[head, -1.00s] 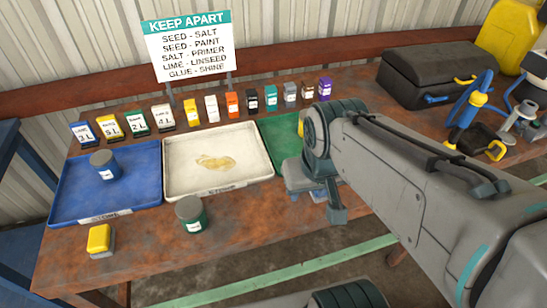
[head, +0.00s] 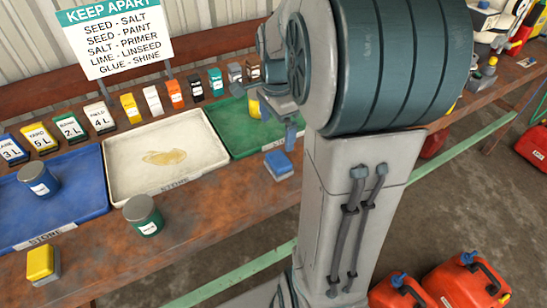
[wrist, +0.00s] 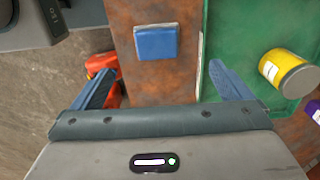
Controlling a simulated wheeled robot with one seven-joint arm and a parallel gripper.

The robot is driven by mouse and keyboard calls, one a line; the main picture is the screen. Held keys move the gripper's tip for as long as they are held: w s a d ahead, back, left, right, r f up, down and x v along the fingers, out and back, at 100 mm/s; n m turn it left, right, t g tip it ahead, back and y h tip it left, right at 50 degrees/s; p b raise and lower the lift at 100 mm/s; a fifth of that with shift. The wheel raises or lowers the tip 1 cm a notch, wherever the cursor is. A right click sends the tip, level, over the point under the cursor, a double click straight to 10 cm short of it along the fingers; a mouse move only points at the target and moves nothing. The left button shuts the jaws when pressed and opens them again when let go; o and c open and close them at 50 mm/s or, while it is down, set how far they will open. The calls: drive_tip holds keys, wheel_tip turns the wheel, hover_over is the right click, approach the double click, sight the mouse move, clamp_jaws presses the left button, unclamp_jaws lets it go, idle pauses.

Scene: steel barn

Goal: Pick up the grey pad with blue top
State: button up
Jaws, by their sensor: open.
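The grey pad with a blue top (head: 280,165) lies on the rusty brown bench, near its front edge and just in front of the green tray (head: 228,140). In the wrist view the pad (wrist: 156,42) shows its blue top, ahead of the fingers and roughly between their lines. My gripper (wrist: 162,85) is open and empty, with one blue finger on each side. In the head view my gripper (head: 285,115) hangs over the green tray's right part, behind the pad, partly hidden by my arm. Nothing is between the fingers.
A cream tray (head: 115,185) and a blue tray (head: 75,185) lie to the left. A yellow-topped pad (head: 40,262) and a dark green tin (head: 143,216) stand on the bench. Red cans (head: 465,285) stand on the floor.

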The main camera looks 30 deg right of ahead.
sight(279, 159)
wheel_tip(279, 159, down, 8)
drive_tip(key=shift+s+r, duration=0.1)
drive_tip(key=shift+r, duration=0.15)
drive_tip(key=f, duration=0.5)
drive_tip(key=shift+s+d+f, duration=0.1)
drive_tip(key=shift+s+d, duration=0.05)
drive_tip(key=shift+d, duration=0.05)
drive_tip(key=c, duration=1.1)
